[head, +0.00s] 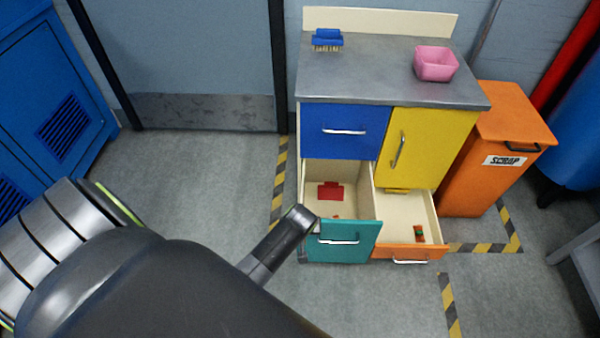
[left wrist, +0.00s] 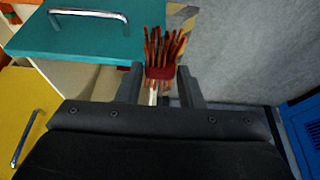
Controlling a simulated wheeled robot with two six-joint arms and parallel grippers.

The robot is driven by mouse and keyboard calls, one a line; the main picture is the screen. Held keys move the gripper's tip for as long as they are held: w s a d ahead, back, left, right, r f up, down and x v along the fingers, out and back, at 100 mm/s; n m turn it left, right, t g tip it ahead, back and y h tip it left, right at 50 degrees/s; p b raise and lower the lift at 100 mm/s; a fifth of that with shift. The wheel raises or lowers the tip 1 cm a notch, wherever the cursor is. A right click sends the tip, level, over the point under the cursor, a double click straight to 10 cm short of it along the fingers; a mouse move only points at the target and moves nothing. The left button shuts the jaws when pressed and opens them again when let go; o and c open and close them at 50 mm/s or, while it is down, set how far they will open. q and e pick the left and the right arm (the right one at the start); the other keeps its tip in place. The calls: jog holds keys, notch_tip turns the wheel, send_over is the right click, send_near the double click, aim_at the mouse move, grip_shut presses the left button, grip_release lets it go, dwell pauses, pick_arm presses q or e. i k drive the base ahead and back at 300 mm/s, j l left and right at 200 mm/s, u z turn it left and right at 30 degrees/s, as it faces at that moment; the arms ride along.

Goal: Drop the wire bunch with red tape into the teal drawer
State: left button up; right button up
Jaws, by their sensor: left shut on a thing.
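The wire bunch with red tape (left wrist: 162,52) shows in the left wrist view as brownish-orange strands with a dark red band. My left gripper (left wrist: 160,88) is shut on it, with one finger on each side of the band. The teal drawer (head: 340,240) is pulled open at the lower left of the cabinet. Its front and handle also show at the upper left of the left wrist view (left wrist: 75,40). In the head view my left gripper (head: 298,218) is at the drawer's left front corner, and the bunch is hidden there. My right gripper is not in view.
A red item (head: 330,191) lies in the teal drawer. The orange drawer (head: 408,248) beside it is open with a small red-green item (head: 419,233). Above are a blue drawer (head: 345,130) and yellow door (head: 412,147). An orange scrap bin (head: 490,160) stands right.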

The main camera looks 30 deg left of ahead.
aim_at(329, 201)
jog(key=i+j, duration=0.1)
jog(key=i, duration=0.4)
jog(key=i+j, duration=0.1)
jog(key=i, duration=0.4)
